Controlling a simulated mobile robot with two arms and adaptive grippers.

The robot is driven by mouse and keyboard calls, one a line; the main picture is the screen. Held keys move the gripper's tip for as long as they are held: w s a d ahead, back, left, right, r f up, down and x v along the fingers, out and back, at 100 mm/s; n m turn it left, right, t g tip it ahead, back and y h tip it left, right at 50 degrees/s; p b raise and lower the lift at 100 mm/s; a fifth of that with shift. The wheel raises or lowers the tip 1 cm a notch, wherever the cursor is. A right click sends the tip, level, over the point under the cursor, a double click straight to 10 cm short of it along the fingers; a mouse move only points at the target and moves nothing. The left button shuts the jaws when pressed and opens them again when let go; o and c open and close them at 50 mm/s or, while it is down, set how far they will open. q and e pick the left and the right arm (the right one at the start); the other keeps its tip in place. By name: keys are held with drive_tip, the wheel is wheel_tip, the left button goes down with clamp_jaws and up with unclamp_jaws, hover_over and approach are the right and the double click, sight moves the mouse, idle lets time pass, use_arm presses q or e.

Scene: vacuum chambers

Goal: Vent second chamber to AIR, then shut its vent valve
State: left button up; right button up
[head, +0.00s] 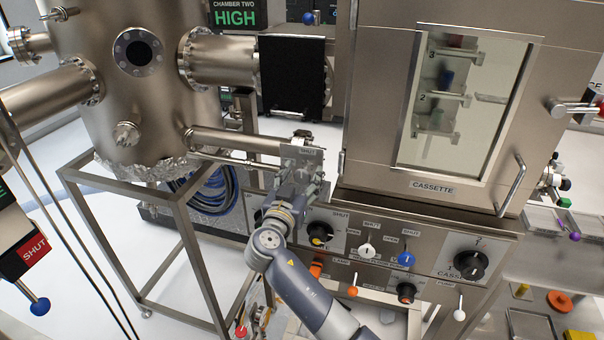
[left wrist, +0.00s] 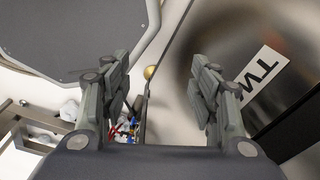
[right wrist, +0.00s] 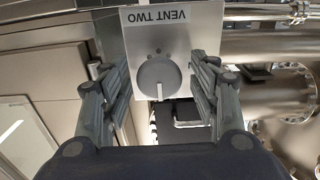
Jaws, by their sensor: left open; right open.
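A plate labelled VENT TWO (right wrist: 182,22) shows upside down in the right wrist view. It carries a round grey knob (right wrist: 158,72) with a white pointer toward the bottom of that view. My right gripper (right wrist: 155,100) is open, with one finger on each side of the knob; I cannot tell whether they touch it. In the head view my right gripper (head: 298,180) is at a small plate reading SHUT (head: 308,152), and hides most of the knob. The chamber two display (head: 235,16) reads HIGH in green. My left gripper (left wrist: 155,100) is open and empty.
A steel vessel (head: 140,85) stands at left on a metal frame (head: 160,210). The cassette box (head: 375,120) is at right, above a panel (head: 430,255) with several knobs and toggles. A red SHUT plate with a blue-ended lever (head: 36,253) is at far left.

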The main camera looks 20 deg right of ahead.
use_arm(q)
drive_tip(key=shift+d, duration=0.4)
use_arm(e)
drive_tip(key=shift+w+d, duration=0.15)
drive_tip(key=shift+w, duration=0.05)
drive_tip(key=c, duration=1.1)
use_arm(q)
drive_tip(key=shift+a, duration=0.2)
